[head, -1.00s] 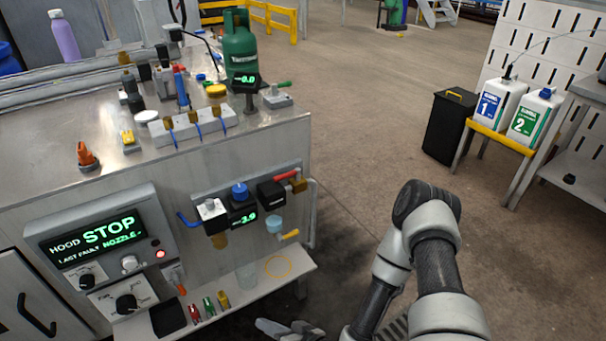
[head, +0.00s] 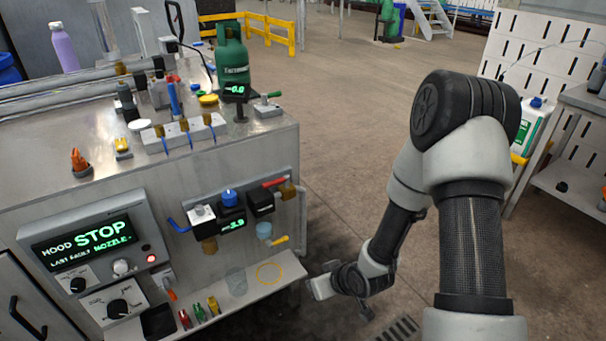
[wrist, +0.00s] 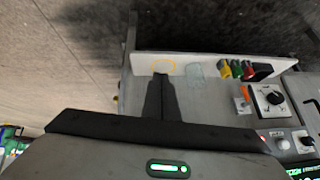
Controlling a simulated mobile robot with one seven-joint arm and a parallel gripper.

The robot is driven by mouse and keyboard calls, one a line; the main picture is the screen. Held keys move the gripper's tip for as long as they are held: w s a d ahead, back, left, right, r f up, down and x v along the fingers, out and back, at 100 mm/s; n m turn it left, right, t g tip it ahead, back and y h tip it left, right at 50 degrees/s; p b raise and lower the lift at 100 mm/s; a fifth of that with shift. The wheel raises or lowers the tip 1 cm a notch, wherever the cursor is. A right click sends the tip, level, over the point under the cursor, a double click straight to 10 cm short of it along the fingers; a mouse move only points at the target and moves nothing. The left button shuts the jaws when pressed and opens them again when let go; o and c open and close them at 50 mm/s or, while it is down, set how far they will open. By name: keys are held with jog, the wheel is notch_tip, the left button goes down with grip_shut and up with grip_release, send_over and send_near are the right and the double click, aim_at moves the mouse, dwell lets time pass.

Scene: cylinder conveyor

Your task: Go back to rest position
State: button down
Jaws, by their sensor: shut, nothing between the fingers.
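My gripper (wrist: 162,82) shows in the wrist view with its two dark fingers together and nothing between them. In the head view my arm is folded at the right, and its lower end hangs over the floor just right of the bench's small front shelf (head: 205,312). The fingers cannot be made out there. In the wrist view the fingers point toward the shelf, below the yellow ring (wrist: 164,67) on it. I cannot tell how far they are from it.
The steel bench (head: 60,150) fills the left, with a control panel reading STOP (head: 108,231). A clear glass (head: 236,281) and several coloured clips (head: 200,312) are on the shelf. A white container (head: 533,125) stands at right behind my arm. The middle floor is open.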

jog(key=s+d+r+m+h, duration=0.15)
jog(key=d+r, duration=0.25)
jog(key=r, duration=0.4)
jog(key=d+r+h, duration=0.2)
jog(key=d+r, duration=0.2)
jog(key=r, duration=0.5)
jog(key=s+d+r+m+h, duration=0.15)
jog(key=d+r, duration=0.25)
jog(key=r, duration=0.4)
jog(key=s+a+r+m, duration=0.1)
jog(key=s+r, duration=0.5)
jog(key=s, duration=0.2)
jog(key=s+r+m, duration=0.1)
jog(key=s+r, duration=0.5)
jog(key=s, duration=0.2)
notch_tip(320, 180, up, 25)
jog(key=p, duration=2.5)
